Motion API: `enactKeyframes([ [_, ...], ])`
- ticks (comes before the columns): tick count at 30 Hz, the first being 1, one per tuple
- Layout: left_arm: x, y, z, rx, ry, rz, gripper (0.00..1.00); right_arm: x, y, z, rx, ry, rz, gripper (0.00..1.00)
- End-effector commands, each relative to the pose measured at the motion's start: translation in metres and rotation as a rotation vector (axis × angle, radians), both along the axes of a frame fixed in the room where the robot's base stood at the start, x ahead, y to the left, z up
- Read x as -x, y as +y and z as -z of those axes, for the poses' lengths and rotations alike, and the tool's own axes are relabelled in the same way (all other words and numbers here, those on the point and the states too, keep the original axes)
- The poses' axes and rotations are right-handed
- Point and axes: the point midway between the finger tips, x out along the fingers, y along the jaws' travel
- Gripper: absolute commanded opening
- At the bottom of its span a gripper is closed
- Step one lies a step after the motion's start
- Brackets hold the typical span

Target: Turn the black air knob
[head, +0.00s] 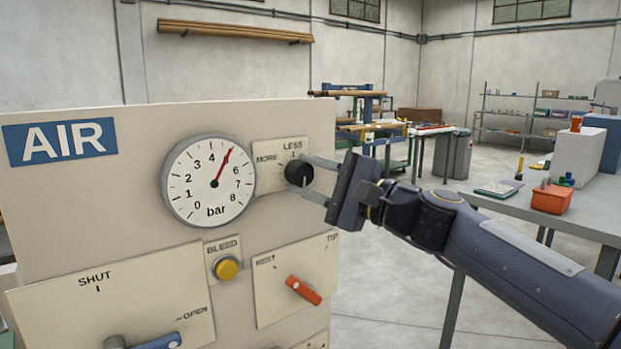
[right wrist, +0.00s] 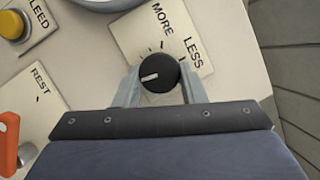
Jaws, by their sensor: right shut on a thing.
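The black air knob (head: 298,173) is on a cream plate marked MORE and LESS, to the right of the pressure gauge (head: 209,180). The gauge's red needle points a little past 4, near 5 bar. My right gripper (head: 303,174) is shut on the knob, one finger on each side. In the right wrist view the knob (right wrist: 159,74) sits between the fingers of my right gripper (right wrist: 158,84), and its white mark points to the left and slightly down. My left gripper is not in view.
Below on the panel (head: 130,225) are a yellow BLEED button (head: 227,268), an orange REST/TIP lever (head: 304,290) and a blue-handled SHUT/OPEN valve (head: 158,342). A grey table (head: 545,213) with an orange bin (head: 552,199) stands at the right. Open floor lies between.

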Motion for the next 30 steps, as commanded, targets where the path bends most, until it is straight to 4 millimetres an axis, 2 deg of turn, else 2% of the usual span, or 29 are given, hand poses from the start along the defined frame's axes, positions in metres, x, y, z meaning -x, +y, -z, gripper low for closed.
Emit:
enactKeyframes([
  [1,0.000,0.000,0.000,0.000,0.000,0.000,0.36,-0.001,0.000,0.001,0.002,0.002,0.001,0.14],
  [2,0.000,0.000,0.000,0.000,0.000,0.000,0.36,-0.001,0.000,0.001,0.002,0.002,0.001,0.38],
  [7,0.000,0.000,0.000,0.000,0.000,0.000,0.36,0.000,0.000,0.001,0.001,0.001,0.001,0.59],
  [17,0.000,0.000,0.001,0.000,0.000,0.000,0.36,0.002,-0.004,0.001,0.001,0.000,0.002,0.59],
  [30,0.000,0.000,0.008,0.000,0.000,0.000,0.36,0.037,-0.058,0.011,0.001,0.001,0.002,0.59],
])
